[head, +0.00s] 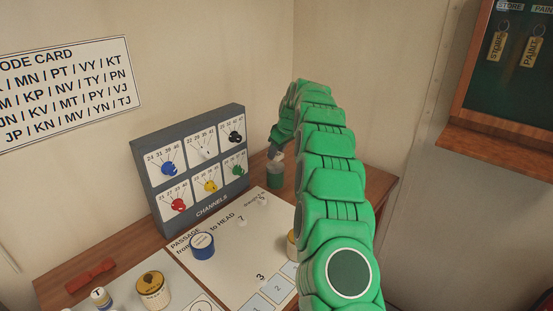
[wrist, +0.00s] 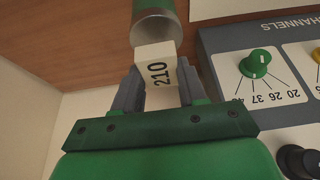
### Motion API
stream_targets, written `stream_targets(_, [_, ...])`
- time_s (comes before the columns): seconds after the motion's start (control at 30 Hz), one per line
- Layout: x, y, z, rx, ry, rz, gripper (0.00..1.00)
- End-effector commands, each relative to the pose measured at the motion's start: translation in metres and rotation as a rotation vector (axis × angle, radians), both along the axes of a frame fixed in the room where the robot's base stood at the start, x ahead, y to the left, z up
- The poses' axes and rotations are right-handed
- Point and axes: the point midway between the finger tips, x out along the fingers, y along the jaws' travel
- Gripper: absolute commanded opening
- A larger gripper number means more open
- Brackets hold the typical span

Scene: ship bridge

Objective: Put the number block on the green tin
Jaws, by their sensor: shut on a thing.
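My gripper (wrist: 158,88) is shut on the number block (wrist: 159,68), a pale block marked 210, in the wrist view. The green tin (wrist: 154,7), with a metal-coloured top, stands just beyond the block's far end. In the head view the green tin (head: 275,175) stands on the desk right of the channels panel. The block (head: 277,156) shows small and pale over the tin's top, below my gripper (head: 277,150). I cannot tell whether the block touches the tin.
The grey channels panel (head: 150,152) with coloured knobs stands close left of the tin. A passage sheet (head: 225,262) lies in front, with a blue round tin (head: 202,246) and small numbered pieces on it. Walls are close behind the desk.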

Motion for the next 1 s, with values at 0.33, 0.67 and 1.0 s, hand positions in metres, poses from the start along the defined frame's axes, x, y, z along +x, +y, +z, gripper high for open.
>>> stream_targets(0.33, [0.002,0.0,-0.03,0.0,0.0,0.0,0.13])
stream_targets(0.67, [0.002,0.0,-0.033,-0.001,-0.001,0.0,0.13])
stream_targets(1.0, [0.002,0.0,-0.036,0.0,0.0,0.0,0.67])
